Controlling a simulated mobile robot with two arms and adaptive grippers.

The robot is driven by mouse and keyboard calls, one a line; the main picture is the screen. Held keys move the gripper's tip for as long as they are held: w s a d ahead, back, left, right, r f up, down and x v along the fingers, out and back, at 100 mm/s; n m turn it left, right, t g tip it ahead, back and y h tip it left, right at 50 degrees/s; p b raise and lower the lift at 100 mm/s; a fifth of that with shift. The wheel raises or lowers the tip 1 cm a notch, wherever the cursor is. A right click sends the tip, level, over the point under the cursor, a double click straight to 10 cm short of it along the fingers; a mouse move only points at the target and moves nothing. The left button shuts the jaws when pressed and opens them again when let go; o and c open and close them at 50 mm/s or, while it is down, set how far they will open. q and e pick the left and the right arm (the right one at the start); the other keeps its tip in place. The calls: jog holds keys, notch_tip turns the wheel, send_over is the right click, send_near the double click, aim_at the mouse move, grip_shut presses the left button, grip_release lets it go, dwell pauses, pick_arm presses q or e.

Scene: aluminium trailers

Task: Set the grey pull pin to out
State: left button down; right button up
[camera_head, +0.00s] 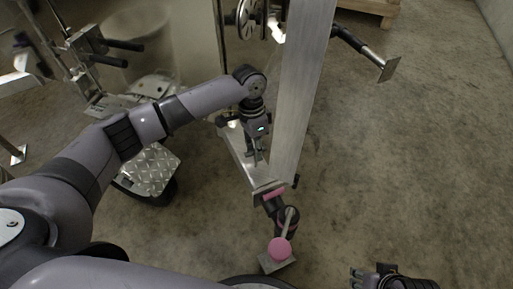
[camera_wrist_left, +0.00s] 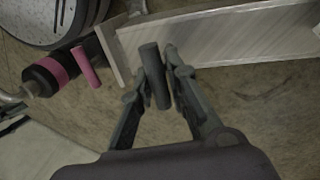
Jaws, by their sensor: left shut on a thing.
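The grey pull pin (camera_wrist_left: 154,76) is a short dark grey cylinder beside the aluminium beam in the left wrist view. My left gripper (camera_wrist_left: 168,75) has its fingers on either side of it and is shut on it. In the head view my left gripper (camera_head: 257,160) points down at the lower end of the beam, and I cannot make out the pin there. How far the pin is pulled is not clear. My right gripper (camera_head: 362,279) is at the bottom edge, partly cut off, away from the beam. Its finger opening is unclear.
The aluminium beam (camera_head: 303,80) rises beside my left gripper. A tread-plate step (camera_head: 150,172) and black handles (camera_head: 125,45) are on the left.

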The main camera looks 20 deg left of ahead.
pick_arm(q)
jog(key=shift+d+r, duration=0.15)
jog(key=shift+r, duration=0.05)
jog(key=c, duration=1.8)
grip_release()
jog(key=shift+s+r, duration=0.1)
jog(key=shift+o, duration=1.1)
notch_tip(320, 180, up, 12)
jog(key=w+a, duration=0.1)
jog(key=shift+w+a+f, duration=0.2)
jog(key=shift+w+a, duration=0.15)
jog(key=shift+w, duration=0.05)
jog(key=shift+f, duration=0.1)
